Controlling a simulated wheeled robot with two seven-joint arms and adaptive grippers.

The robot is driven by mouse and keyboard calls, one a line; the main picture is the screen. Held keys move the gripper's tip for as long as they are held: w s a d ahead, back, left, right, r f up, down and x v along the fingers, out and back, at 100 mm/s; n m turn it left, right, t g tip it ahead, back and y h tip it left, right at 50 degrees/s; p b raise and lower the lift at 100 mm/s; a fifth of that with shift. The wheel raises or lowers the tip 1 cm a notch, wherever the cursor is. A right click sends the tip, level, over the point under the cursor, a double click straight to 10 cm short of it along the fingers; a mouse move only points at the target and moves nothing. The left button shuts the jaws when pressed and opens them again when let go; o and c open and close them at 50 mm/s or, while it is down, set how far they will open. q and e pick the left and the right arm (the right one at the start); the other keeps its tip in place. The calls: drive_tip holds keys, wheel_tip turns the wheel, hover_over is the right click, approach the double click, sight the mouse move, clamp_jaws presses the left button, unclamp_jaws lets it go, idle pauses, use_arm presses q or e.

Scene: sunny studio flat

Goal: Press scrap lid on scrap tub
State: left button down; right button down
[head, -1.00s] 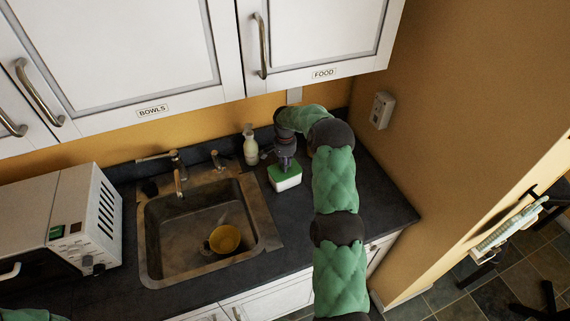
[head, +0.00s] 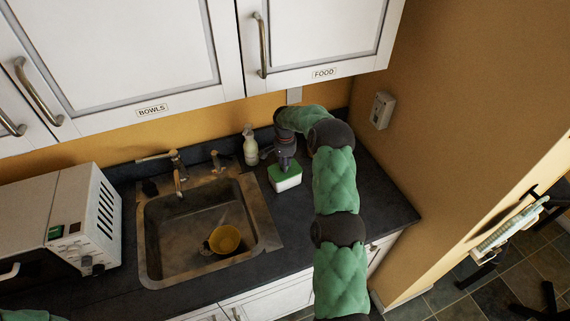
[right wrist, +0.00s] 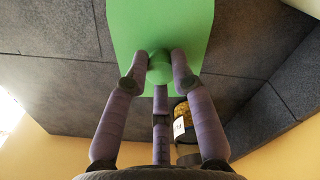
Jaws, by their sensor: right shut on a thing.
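The scrap tub (head: 287,184) is a small white box on the dark counter, right of the sink. The green scrap lid (head: 280,172) lies on top of it and looks level; whether it is pressed fully down I cannot tell. My right gripper (head: 287,165) points down over the tub. In the right wrist view the gripper (right wrist: 160,62) is shut on the round green knob in the middle of the lid (right wrist: 190,25). The tub is hidden under the lid there. My left gripper is not in view; only a bit of green sleeve shows at bottom left.
A sink (head: 165,250) with a yellow bowl (head: 225,239) is left of the tub. A soap bottle (head: 250,147) stands behind it. A jar (right wrist: 184,120) shows near the wall in the right wrist view. A microwave (head: 75,220) is at the left. Counter in front is clear.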

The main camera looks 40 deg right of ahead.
drive_tip(key=shift+f, duration=0.2)
idle(0.5)
drive_tip(key=shift+c, duration=2.4)
unclamp_jaws()
drive_tip(key=shift+r, duration=0.15)
drive_tip(key=shift+r+p, duration=1.3)
drive_tip(key=shift+r, duration=2.1)
drive_tip(key=shift+s+f, duration=0.1)
